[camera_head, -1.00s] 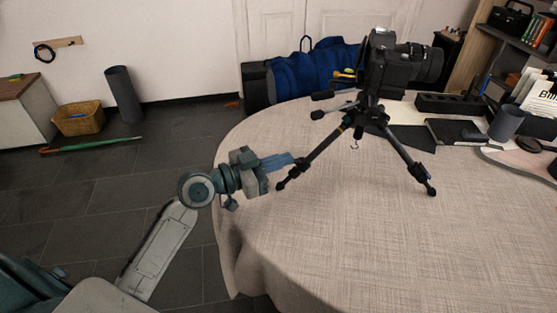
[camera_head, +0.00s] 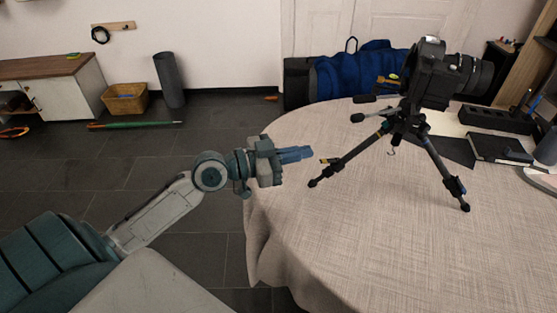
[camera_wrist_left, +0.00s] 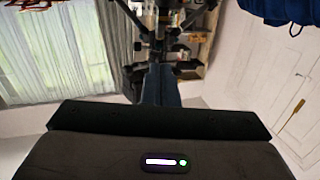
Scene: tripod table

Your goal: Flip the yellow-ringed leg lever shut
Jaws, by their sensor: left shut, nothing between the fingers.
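A black tripod (camera_head: 364,147) carrying a camera (camera_head: 440,72) stands on the round table. A yellow ring (camera_head: 382,131) marks its left leg. A small dark lever with a yellowish part (camera_head: 328,161) sticks out from the lower part of this leg, away from the tube. My left gripper (camera_head: 308,153) is shut and empty, just left of the lever, with a small gap between them. In the left wrist view its shut blue fingers (camera_wrist_left: 161,84) point at the tripod (camera_wrist_left: 150,35), whose lever I cannot make out there. My right gripper is not in view.
The round table (camera_head: 390,240) has a pale cloth and is bare in front of the tripod. A black power strip (camera_head: 497,118) and a dark box (camera_head: 500,148) lie at the back right. A blue bag (camera_head: 360,72) stands behind the table.

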